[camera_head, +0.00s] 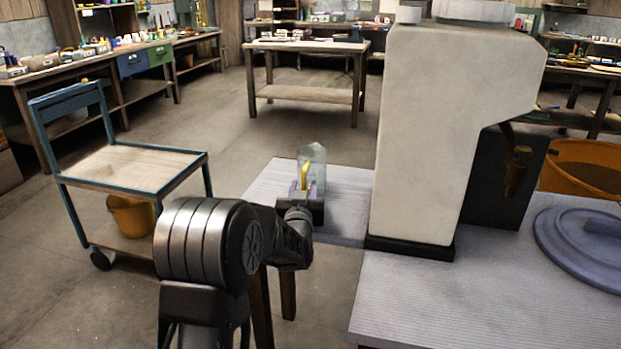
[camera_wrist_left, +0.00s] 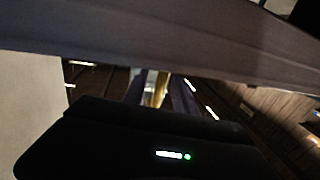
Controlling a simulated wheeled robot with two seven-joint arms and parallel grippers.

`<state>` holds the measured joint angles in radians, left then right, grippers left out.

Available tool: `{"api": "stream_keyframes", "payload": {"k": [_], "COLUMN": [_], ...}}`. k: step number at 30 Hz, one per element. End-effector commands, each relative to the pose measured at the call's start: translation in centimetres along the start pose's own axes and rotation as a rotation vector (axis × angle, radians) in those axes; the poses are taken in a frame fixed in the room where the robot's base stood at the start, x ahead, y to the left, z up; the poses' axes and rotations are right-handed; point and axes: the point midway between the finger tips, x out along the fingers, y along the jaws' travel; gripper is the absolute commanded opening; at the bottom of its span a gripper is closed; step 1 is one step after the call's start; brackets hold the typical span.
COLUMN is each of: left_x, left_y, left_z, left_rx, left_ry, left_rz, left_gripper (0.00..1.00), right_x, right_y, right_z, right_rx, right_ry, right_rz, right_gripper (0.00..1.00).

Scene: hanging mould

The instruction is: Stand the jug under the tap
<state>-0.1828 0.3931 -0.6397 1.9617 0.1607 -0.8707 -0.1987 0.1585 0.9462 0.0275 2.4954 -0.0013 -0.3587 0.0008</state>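The jug (camera_head: 316,158) is a translucent pale green vessel with a yellow handle (camera_head: 304,176). It is upright at the far end of the grey slatted surface, left of the white block. My left gripper (camera_head: 305,188) is at the jug's near side, its two fingers either side of the handle with a small gap. In the left wrist view the yellow handle (camera_wrist_left: 160,88) shows between the fingers. The tap (camera_head: 517,170) is brass-brown and hangs under the overhang on the block's right side. My right gripper is not in view.
The tall white block (camera_head: 435,130) stands between jug and tap. A round blue-grey disc (camera_head: 565,250) lies on the slatted surface at right. An orange tub (camera_head: 560,177) is behind it. A trolley (camera_head: 130,168) stands at left. The front slatted surface (camera_head: 450,310) is clear.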

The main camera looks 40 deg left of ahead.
Motion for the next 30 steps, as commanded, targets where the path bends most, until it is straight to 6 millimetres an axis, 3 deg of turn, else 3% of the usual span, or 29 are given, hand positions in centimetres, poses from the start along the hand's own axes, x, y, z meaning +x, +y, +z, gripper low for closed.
{"api": "stream_keyframes", "payload": {"k": [12, 30], "left_x": [-0.01, -0.01], "left_y": [0.0, 0.0], "left_z": [0.0, 0.0], "left_rx": [0.0, 0.0], "left_ry": [0.0, 0.0], "left_rz": [0.0, 0.0], "left_gripper": [0.0, 0.0], "right_x": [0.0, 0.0], "right_y": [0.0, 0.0], "right_z": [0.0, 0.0], "right_rx": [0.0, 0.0], "right_ry": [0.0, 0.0], "right_rz": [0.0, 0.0], "right_gripper": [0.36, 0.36]}}
